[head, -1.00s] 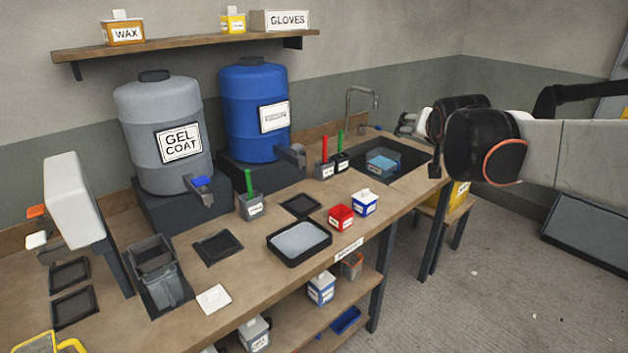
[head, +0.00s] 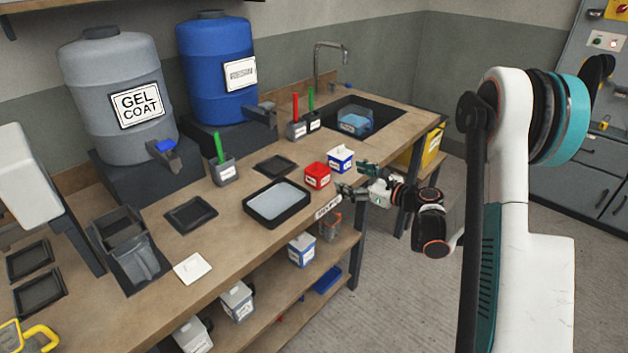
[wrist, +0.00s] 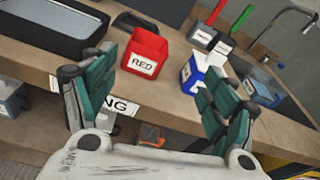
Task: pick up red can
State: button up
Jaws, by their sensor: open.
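The red can (head: 317,175) is a small open square tub standing upright on the wooden bench near its front edge. In the wrist view the red can (wrist: 146,52) shows its "RED" label, ahead of and between my open fingers, nearer the left one. My gripper (head: 355,178) is open and empty at the bench's front edge, just right of the red can; in the wrist view its teal fingers (wrist: 152,90) are spread wide. I see no contact with the can.
A blue-and-white can (head: 340,158) stands close behind the red can; in the wrist view it is beside my right finger. A black tray (head: 277,203) with a pale sheet lies left of the red can. A sink (head: 385,120) is farther back. The lower shelf holds more containers.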

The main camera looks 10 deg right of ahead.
aim_at(325, 174)
jog(key=w+a, duration=0.1)
jog(key=w, duration=0.1)
jog(key=w+a+m+y+b, duration=0.1)
jog(key=a, duration=0.1)
jog(key=w+a+f+m+t+b, duration=0.1)
jog(key=w+a, duration=0.1)
jog(key=shift+w+a+f+y, duration=0.1)
jog(key=shift+w+a+y, duration=0.05)
jog(key=shift+w+y, duration=0.15)
jog(key=w+a+b, duration=0.1)
jog(key=w+a+f+b, duration=0.1)
jog(key=w+a, duration=0.1)
jog(key=shift+w+f+b, duration=0.1)
jog(key=shift+w+b, duration=0.2)
jog(key=shift+b, duration=0.1)
jog(key=shift+w+a, duration=0.1)
jog(key=shift+w, duration=0.1)
jog(key=c, duration=1.3)
